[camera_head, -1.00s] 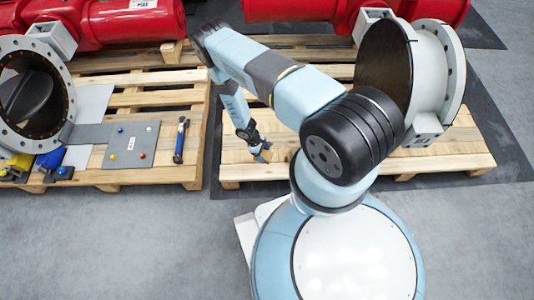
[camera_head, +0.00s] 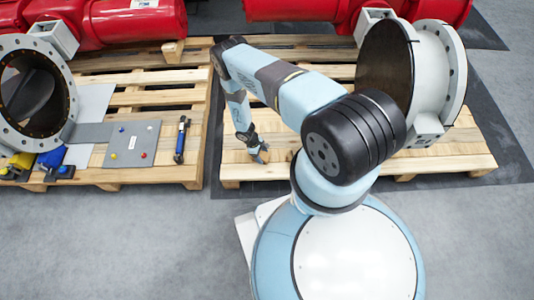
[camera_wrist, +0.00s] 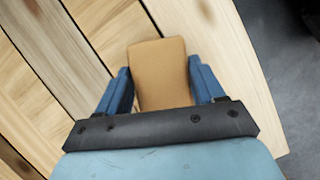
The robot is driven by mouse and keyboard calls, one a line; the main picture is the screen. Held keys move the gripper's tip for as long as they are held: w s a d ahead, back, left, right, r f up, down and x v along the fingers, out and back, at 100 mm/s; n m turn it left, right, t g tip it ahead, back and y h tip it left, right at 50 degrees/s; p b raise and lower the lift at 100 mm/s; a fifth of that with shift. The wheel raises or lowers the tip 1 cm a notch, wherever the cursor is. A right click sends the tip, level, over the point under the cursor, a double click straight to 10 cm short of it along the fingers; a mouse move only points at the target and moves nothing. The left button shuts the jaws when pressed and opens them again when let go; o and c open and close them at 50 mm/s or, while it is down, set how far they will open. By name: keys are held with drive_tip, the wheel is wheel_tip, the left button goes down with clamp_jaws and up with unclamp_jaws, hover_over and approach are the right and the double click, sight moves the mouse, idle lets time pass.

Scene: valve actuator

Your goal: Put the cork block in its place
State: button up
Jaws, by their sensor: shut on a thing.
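The cork block (camera_wrist: 158,75) is a tan block with rounded edges, seen between the two blue fingers of my gripper (camera_wrist: 160,88) in the wrist view. My gripper is shut on it. In the head view my gripper (camera_head: 258,152) is low over the front left part of the right pallet (camera_head: 285,170), and the block is too small there to make out clearly. Pallet boards lie beneath the block in the wrist view; I cannot tell whether it touches them. No marked place for the block can be made out.
A large grey flanged valve (camera_head: 432,70) with a dark disc stands on the right pallet. The left pallet holds another flanged valve (camera_head: 60,95), a grey plate with coloured knobs (camera_head: 132,145), a blue-and-black tool (camera_head: 181,140) and blue and yellow clamps. Red actuators (camera_head: 110,22) lie behind.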

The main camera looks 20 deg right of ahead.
drive_tip(key=o, duration=0.9)
drive_tip(key=v, duration=1.2)
